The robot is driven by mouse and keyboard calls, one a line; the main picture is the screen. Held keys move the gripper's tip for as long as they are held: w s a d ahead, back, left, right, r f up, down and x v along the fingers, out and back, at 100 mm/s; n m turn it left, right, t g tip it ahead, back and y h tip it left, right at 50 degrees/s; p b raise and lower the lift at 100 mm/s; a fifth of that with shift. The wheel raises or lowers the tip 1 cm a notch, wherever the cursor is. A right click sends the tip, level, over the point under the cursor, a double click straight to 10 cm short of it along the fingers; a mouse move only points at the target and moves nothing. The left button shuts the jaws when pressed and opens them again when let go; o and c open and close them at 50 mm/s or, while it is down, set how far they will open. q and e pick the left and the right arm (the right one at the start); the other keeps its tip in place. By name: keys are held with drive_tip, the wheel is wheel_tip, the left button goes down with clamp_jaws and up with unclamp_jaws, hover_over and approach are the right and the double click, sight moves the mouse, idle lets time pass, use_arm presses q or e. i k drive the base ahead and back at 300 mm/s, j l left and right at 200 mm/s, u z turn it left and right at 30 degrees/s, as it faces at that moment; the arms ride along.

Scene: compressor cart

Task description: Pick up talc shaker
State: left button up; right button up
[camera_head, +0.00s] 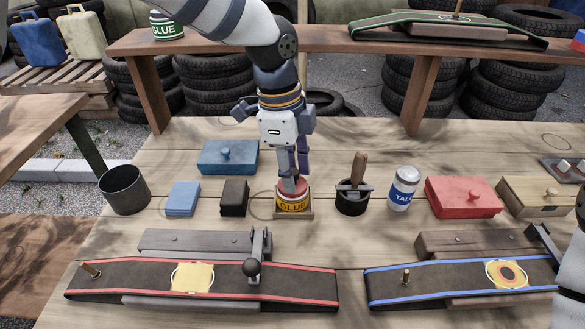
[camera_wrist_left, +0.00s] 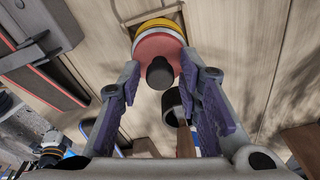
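The talc shaker (camera_head: 404,188), a white can with a blue label and grey top, stands upright on the workbench, right of a black pot with a brush. My left gripper (camera_head: 291,186) points down over the glue tin (camera_head: 294,203), left of the shaker and apart from it. In the left wrist view my left gripper's fingers (camera_wrist_left: 163,82) are spread, with the red lid and dark knob of the glue tin (camera_wrist_left: 160,48) in front of and between the tips. A gap shows beside the knob. I cannot make out the shaker there. My right gripper does not show.
The brush pot (camera_head: 352,197) stands between the glue tin and the shaker. A red box (camera_head: 462,197) sits close right of the shaker. Two belts, one red-edged (camera_head: 130,281) and one blue-edged (camera_head: 440,281), lie in front. Behind the shaker the bench is clear.

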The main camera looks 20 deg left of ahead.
sight(407, 178)
drive_tip(key=k+l, duration=0.2)
drive_tip(key=k, duration=0.3)
drive_tip(key=k+l, duration=0.2)
drive_tip(key=k, duration=0.25)
